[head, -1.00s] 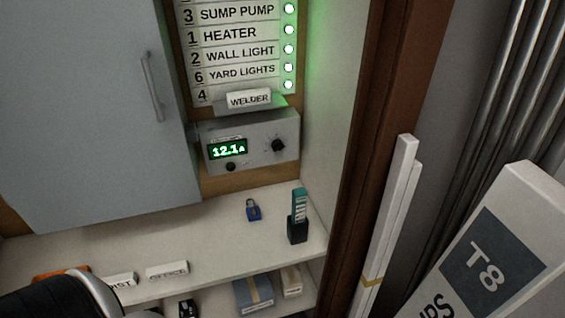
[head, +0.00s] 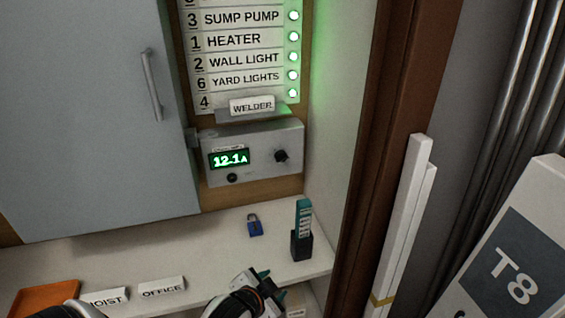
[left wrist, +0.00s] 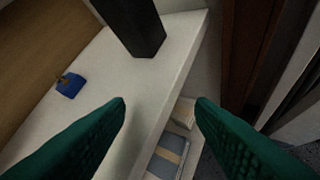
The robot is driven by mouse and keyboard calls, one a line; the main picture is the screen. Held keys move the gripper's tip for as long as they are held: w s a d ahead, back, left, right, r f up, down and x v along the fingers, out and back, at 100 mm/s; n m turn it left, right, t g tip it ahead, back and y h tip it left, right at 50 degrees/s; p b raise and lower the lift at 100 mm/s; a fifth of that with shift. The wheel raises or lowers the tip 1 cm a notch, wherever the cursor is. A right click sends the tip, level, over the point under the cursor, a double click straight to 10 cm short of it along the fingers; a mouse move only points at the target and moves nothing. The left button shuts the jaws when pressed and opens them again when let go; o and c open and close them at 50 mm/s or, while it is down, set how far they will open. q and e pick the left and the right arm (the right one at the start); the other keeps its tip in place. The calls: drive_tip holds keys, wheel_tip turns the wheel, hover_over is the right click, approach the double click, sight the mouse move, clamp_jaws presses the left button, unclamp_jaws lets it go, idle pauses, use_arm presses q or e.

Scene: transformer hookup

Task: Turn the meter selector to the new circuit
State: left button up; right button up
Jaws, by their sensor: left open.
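The meter (head: 252,153) is a grey box on the wall under the circuit list. Its green display (head: 229,158) reads 12.1 A. The black selector knob (head: 281,156) is on the right of its face, and a smaller black knob (head: 232,178) is below the display. A WELDER label (head: 252,105) sits in the holder above the meter, beside row 4. My left gripper (head: 262,279) is below the meter at the shelf's front edge, apart from the knob. In the left wrist view its green fingers (left wrist: 160,103) are spread with nothing between them. My right gripper is not seen.
The shelf (head: 195,250) holds a blue padlock (head: 255,226), a black holder (head: 301,245) with a teal strip standing in it, an OFFICE label (head: 162,288), a HOIST label (head: 105,299) and an orange tray (head: 45,296). A grey cabinet door (head: 90,120) is at left, a brown frame (head: 375,150) at right.

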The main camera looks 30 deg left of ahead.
sight(283, 160)
use_arm(q)
drive_tip(key=w+a+r+m+t, duration=0.1)
drive_tip(key=w, duration=0.1)
drive_tip(key=w+a+r+t, duration=0.2)
drive_tip(key=w, duration=0.1)
drive_tip(key=w+a+r+m+t+y, duration=0.1)
drive_tip(key=w+a+r, duration=0.1)
drive_tip(key=shift+w+r+m+t, duration=0.1)
drive_tip(key=shift+w+m+t, duration=0.1)
drive_tip(key=shift+m+t, duration=0.15)
drive_tip(key=w+a+r+m+t+y, duration=0.1)
drive_tip(key=w+a+r+m+t, duration=0.35)
drive_tip(key=r+t, duration=0.35)
drive_tip(key=shift+g, duration=0.55)
drive_tip(key=x, duration=0.3)
drive_tip(key=p+x, duration=0.1)
drive_tip(key=x, duration=0.7)
drive_tip(key=shift+s+a+r, duration=0.1)
drive_tip(key=shift+a+r, duration=0.05)
drive_tip(key=shift+r, duration=0.2)
